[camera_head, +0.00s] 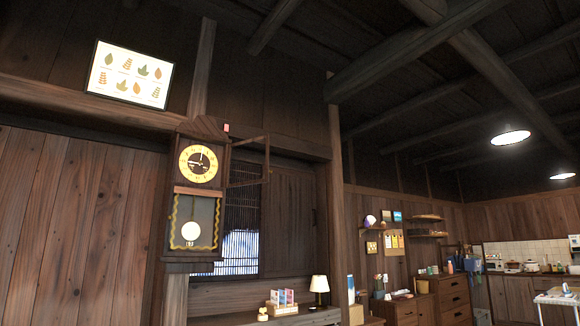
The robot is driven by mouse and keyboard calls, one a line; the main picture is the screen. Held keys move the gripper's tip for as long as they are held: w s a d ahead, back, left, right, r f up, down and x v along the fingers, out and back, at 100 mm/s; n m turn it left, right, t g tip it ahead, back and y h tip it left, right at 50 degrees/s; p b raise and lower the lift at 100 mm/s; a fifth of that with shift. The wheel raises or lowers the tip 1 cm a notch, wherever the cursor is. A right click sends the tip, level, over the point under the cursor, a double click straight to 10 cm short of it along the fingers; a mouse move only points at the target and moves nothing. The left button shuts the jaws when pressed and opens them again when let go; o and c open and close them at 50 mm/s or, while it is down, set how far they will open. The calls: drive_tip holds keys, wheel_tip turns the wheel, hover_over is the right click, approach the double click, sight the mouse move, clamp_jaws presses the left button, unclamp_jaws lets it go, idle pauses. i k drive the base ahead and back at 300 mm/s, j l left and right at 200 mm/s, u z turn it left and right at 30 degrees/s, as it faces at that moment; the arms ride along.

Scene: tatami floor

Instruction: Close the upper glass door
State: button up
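A dark wooden pendulum clock (195,200) hangs on a post left of the picture's middle. Its upper glass door (267,158) stands open, swung out to the right of the clock case; its thin square frame shows and the lattice behind is seen through it. The round yellow dial (198,164) is uncovered. The lower part with the pendulum (191,230) appears shut behind its yellow-trimmed front. My gripper and arm are not in view.
A leaf picture (131,74) hangs at upper left. Below and right of the clock, a ledge (240,305) bears a lamp (319,285) and a small rack (282,301). Drawers (453,298) and a kitchen area stand farther right. No obstacle shows directly before the clock.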

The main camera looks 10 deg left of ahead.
sight(267, 137)
drive_tip(key=z, duration=3.9)
drive_tip(key=k+j+z, duration=0.2)
drive_tip(key=z, duration=0.2)
drive_tip(key=k+j+z, duration=0.1)
drive_tip(key=z, duration=0.25)
drive_tip(key=k+z, duration=0.7)
drive_tip(key=k, duration=0.2)
drive_tip(key=k+l+z, duration=0.1)
drive_tip(key=k+z, duration=0.2)
drive_tip(key=k, duration=0.2)
drive_tip(key=k+j+z, duration=0.15)
drive_tip(key=k+z, duration=0.25)
drive_tip(key=k, duration=0.35)
drive_tip(key=k+z, duration=0.4)
drive_tip(key=k, duration=0.35)
drive_tip(key=k+z, duration=0.2)
drive_tip(key=z, duration=0.25)
drive_tip(key=k+l+z, duration=0.15)
drive_tip(key=z, duration=0.3)
drive_tip(key=k+l+z, duration=0.15)
drive_tip(key=z, duration=0.3)
drive_tip(key=k+z, duration=0.1)
drive_tip(key=z, duration=0.5)
drive_tip(key=i+j+u, duration=0.25)
drive_tip(key=i+u, duration=0.3)
drive_tip(key=i+l, duration=0.05)
